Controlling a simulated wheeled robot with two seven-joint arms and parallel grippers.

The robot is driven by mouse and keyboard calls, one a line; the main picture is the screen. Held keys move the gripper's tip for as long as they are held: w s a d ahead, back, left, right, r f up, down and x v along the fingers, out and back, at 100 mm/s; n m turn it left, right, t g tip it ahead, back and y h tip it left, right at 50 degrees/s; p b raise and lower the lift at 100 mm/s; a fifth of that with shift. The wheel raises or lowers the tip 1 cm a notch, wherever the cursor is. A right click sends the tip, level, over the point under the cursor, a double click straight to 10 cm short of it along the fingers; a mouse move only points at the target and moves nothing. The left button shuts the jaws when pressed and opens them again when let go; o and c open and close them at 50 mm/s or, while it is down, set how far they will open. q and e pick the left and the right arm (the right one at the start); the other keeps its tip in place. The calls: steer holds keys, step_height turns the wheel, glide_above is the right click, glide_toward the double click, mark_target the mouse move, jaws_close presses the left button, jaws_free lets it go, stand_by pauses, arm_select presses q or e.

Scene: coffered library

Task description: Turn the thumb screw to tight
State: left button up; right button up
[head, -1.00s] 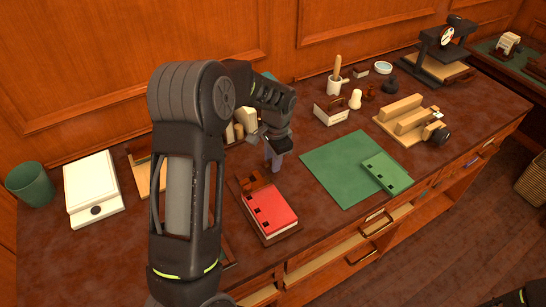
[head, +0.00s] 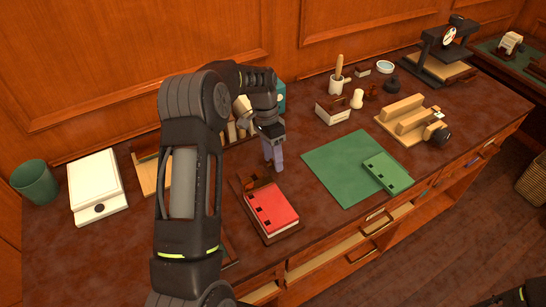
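A dark round knob (head: 441,137), which looks like the thumb screw, sits at the front right end of a wooden block fixture (head: 404,113) on the right part of the desk. A small white marked plate (head: 438,115) is just above the knob. How tight the screw is cannot be read at this size. My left gripper (head: 274,163) points down just behind the red book, well to the left of the knob and apart from it. Its fingers look close together, but any gap is not clear. My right gripper is out of view.
A red book (head: 271,208) lies in front of my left gripper. A green mat (head: 335,160) with a green book (head: 387,172) lies between the gripper and the fixture. A wooden card box (head: 332,110) and small desk items stand behind. A black press (head: 442,55) stands at the back right.

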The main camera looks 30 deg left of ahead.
arm_select(q)
steer(key=shift+w+a+r, duration=0.1)
steer(key=shift+w+r, duration=0.05)
steer(key=shift+r, duration=0.4)
steer(key=b+v, duration=0.1)
steer(key=v, duration=0.5)
steer(key=shift+r, duration=0.35)
steer(key=shift+b, duration=0.3)
